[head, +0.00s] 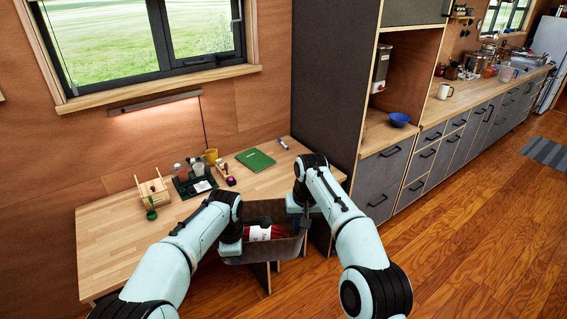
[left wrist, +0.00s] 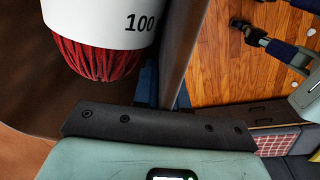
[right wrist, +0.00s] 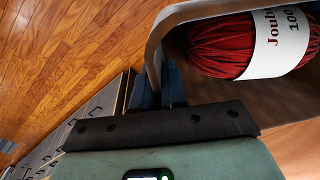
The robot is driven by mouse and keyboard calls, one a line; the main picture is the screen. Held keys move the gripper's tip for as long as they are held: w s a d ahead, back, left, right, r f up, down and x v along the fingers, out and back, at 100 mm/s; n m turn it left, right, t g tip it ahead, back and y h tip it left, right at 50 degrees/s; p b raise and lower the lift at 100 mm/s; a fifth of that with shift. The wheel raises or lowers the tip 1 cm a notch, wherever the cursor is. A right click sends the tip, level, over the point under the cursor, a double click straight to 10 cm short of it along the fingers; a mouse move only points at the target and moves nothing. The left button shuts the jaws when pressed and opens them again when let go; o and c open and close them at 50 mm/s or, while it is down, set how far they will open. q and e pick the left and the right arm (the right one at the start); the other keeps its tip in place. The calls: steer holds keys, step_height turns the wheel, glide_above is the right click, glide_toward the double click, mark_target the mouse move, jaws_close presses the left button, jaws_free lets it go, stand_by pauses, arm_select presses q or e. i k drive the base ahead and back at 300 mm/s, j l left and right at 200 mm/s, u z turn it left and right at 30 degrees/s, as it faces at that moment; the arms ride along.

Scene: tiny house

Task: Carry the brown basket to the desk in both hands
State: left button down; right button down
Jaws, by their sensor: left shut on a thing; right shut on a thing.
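The brown basket (head: 284,250) hangs between my two grippers in the head view, at the front edge of the wooden desk (head: 112,236). A red yarn ball with a white label (head: 260,233) lies in it; the yarn also shows in the left wrist view (left wrist: 95,58) and the right wrist view (right wrist: 222,46). My left gripper (head: 234,240) is shut on the basket's left wall, and my right gripper (head: 301,207) is shut on its right wall. The wall runs between the fingers in the left wrist view (left wrist: 158,88) and the right wrist view (right wrist: 160,85). The basket looks roughly level.
The desk's left front is bare. A tall grey cabinet (head: 325,80) stands right of the desk. Wooden floor lies open at right.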

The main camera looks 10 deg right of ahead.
mark_target(292, 177)
steer(key=i+l, duration=0.5)
steer(key=i, duration=0.15)
steer(key=i+l, duration=0.5)
steer(key=i, duration=0.1)
